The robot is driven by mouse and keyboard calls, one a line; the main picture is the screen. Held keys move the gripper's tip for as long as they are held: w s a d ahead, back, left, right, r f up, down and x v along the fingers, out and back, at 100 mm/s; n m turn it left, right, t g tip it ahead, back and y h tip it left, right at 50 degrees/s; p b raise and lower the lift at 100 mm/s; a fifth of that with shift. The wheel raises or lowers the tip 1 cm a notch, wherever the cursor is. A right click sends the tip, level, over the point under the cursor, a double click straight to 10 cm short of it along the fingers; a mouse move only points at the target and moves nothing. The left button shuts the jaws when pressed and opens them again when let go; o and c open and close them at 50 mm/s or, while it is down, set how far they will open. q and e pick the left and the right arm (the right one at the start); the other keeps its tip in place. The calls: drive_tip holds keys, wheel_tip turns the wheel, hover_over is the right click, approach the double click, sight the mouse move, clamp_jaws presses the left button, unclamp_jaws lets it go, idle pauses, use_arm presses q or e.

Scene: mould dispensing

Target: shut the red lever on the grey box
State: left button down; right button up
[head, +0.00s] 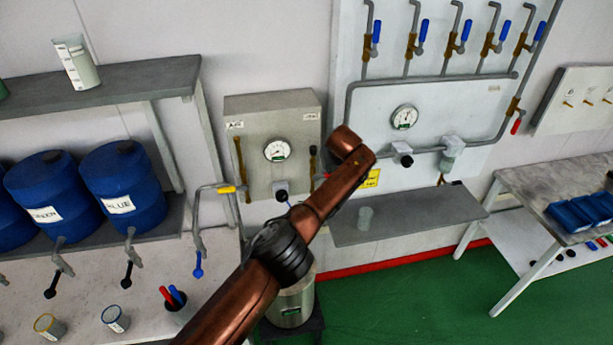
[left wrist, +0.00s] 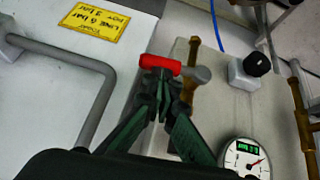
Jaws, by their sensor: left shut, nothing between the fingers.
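The grey box (head: 290,110) hangs on the wall and has a round gauge (head: 276,151) on its front. The red lever (left wrist: 160,65) shows in the left wrist view, lying crosswise to a brass valve pipe (left wrist: 194,52) on the box. A small bit of red shows beside my arm in the head view. My left gripper (left wrist: 162,88) is shut and empty. Its fingertips are right at the lever's red handle; I cannot tell whether they touch it. In the head view my copper arm hides most of this gripper and lever. My right gripper is out of view.
A black knob (left wrist: 257,63) and the gauge (left wrist: 247,158) are close by on the box. A grey pipe (left wrist: 98,97) and a yellow label (left wrist: 94,20) are to the left. A grey shelf (head: 410,215) juts out below the neighbouring panel.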

use_arm(q)
drive_tip(key=shift+w+d+f, duration=0.1)
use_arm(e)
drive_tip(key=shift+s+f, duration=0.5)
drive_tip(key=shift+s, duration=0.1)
use_arm(q)
drive_tip(key=shift+f, duration=0.1)
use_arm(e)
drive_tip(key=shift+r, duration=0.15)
